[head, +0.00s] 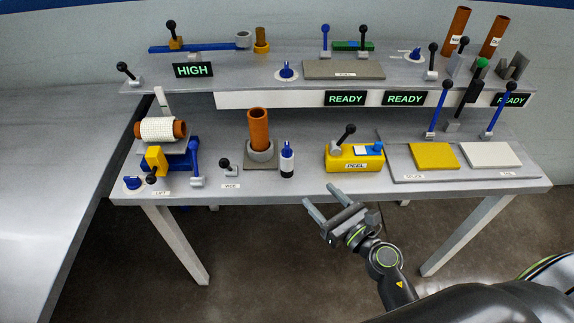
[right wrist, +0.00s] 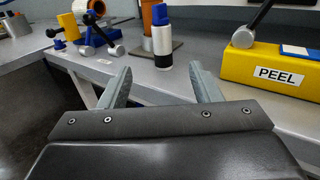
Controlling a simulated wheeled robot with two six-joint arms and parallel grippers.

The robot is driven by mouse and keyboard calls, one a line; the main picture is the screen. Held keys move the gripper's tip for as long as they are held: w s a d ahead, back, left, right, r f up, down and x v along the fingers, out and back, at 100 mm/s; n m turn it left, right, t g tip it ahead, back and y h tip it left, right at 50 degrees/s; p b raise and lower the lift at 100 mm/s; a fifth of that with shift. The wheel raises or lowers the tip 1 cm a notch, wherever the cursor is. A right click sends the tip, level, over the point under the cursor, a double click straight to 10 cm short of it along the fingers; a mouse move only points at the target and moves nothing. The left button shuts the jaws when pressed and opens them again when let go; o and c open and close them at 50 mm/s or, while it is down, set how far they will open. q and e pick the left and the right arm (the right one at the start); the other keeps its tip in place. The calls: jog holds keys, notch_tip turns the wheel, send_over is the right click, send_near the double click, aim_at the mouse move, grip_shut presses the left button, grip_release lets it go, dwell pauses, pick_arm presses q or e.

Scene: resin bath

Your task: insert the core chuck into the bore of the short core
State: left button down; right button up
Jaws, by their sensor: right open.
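My right gripper (head: 320,196) is open and empty in front of the lower bench's front edge. Its two fingers also show apart in the right wrist view (right wrist: 160,82), with nothing between them. A brown tube (head: 258,128) stands upright in a grey ring holder on the lower bench. Another brown tube wrapped in white (head: 159,130) lies across the lift at the left, beside a blue bracket (head: 193,154). I cannot tell for sure which tube is the short core or which part is the core chuck. My left gripper is not in view.
A blue-and-white bottle (head: 287,159) stands beside the upright tube; it also shows in the right wrist view (right wrist: 162,40). A yellow PEEL box (head: 342,166) is right of it. Yellow (head: 433,156) and white pads (head: 491,155) lie further right. Levers rise from both benches.

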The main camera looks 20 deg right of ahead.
aim_at(290, 164)
jog(key=p+x, duration=0.2)
jog(key=x, duration=0.8)
jog(key=shift+w+a, duration=0.1)
jog(key=shift+w, duration=0.25)
jog(key=shift+f+x, duration=0.2)
jog(key=shift+x, duration=1.45)
jog(key=shift+f+x, duration=0.2)
jog(key=shift+x, duration=1.45)
